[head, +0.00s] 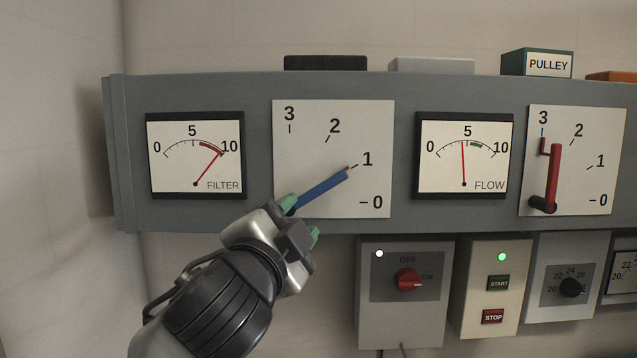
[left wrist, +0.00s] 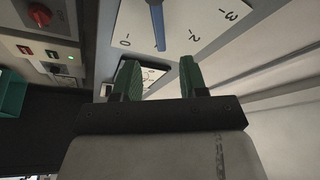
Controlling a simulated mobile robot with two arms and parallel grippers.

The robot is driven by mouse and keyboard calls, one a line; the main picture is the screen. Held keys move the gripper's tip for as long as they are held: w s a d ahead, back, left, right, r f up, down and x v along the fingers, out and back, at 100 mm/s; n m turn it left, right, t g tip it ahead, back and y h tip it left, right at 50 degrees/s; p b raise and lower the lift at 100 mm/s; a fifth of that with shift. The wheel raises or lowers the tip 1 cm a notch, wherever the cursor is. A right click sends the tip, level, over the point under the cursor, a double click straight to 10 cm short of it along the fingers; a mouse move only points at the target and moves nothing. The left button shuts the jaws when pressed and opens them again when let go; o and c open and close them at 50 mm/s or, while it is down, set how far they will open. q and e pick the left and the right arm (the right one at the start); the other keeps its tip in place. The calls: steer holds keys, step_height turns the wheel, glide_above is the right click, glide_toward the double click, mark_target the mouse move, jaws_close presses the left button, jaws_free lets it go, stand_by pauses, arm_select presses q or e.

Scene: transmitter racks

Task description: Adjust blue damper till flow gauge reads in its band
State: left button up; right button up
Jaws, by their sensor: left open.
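The blue damper lever (head: 322,189) lies over a white dial plate (head: 300,150) marked 0 to 3. Its tip points close to the 1 mark, and its lower left end is hidden behind my left gripper. The flow gauge (head: 490,170) has its red needle just left of 5. Its green band (head: 476,146) lies right of 5, so the needle is below the band. My left gripper (head: 302,220) is open at the lever's lower left end. In the left wrist view the blue lever (left wrist: 157,25) shows beyond the gap between the green fingers (left wrist: 159,62), apparently not gripped.
A filter gauge (head: 195,165) is on the left. A red lever (head: 554,175) on another dial is on the right. Below hang a switch box (head: 375,315) with a red knob, a start/stop box (head: 497,265) and a black-knob box (head: 550,300). Boxes, one labelled PULLEY (head: 548,64), stand on top.

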mark_target(317, 192)
arm_select(q)
steer(key=p+x, duration=0.5)
steer(key=x, duration=0.4)
steer(key=shift+w+d+r, duration=0.1)
steer(key=shift+w+r, duration=0.1)
steer(key=shift+w, duration=0.15)
steer(key=shift+w+d+f, duration=0.1)
steer(key=shift+w+d, duration=0.05)
steer(key=shift+w, duration=0.4)
jaws_close()
